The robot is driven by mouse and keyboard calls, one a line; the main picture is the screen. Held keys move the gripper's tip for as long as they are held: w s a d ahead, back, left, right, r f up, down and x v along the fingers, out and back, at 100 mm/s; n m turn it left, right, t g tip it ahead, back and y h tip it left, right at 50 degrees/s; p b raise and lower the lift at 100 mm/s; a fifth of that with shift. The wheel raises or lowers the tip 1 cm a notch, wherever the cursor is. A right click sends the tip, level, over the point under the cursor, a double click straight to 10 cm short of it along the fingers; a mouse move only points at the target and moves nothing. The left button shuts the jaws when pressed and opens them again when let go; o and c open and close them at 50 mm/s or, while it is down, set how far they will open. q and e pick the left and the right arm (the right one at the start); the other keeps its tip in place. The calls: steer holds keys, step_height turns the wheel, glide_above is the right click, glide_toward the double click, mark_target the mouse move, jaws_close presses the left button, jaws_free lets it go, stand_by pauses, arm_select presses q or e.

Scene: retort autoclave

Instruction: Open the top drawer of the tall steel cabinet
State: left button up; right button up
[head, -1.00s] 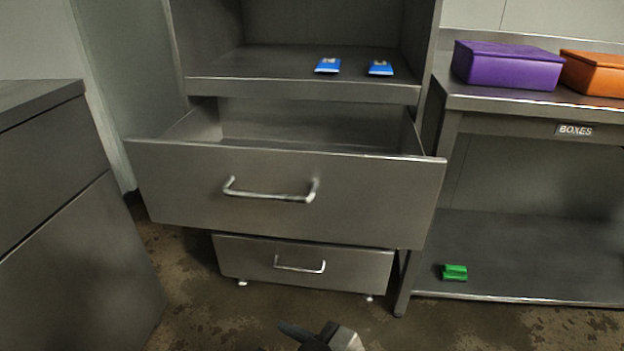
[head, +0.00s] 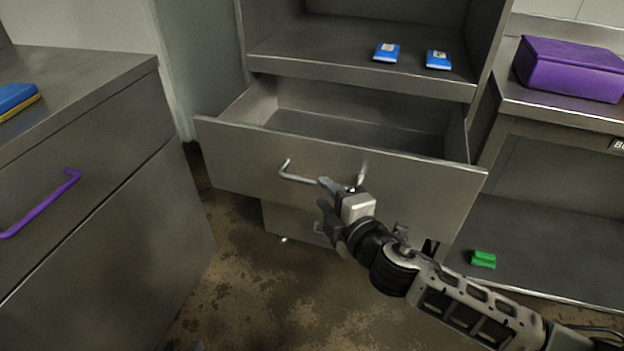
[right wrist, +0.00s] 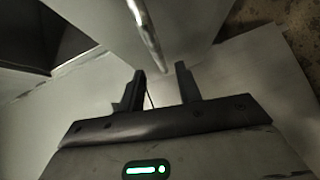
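The tall steel cabinet (head: 262,62) stands ahead with its top drawer (head: 235,150) pulled well out, its inside empty where I can see it. The drawer's bar handle (head: 297,177) is on its front, partly hidden by my right gripper (head: 342,187). In the right wrist view the right gripper (right wrist: 161,75) is open with nothing between its fingers. The handle bar (right wrist: 147,38) lies just beyond the fingertips there, apart from them.
A lower drawer is mostly hidden behind my right arm. A counter (head: 85,75) with a purple handle (head: 40,206) stands at left, a blue and yellow thing (head: 15,98) on it. Blue packets (head: 387,52) lie on the cabinet shelf. A purple box (head: 570,68) and green block (head: 483,260) are right.

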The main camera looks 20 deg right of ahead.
mark_target(314, 184)
steer(key=x, duration=0.5)
steer(key=shift+w, duration=0.3)
steer(key=shift+w+a+f, duration=0.1)
steer(key=shift+w+a, duration=0.05)
steer(key=shift+w, duration=0.25)
arm_select(q)
steer(key=shift+d+f, duration=0.15)
steer(key=shift+f, duration=0.45)
arm_select(e)
steer(key=shift+c, duration=0.2)
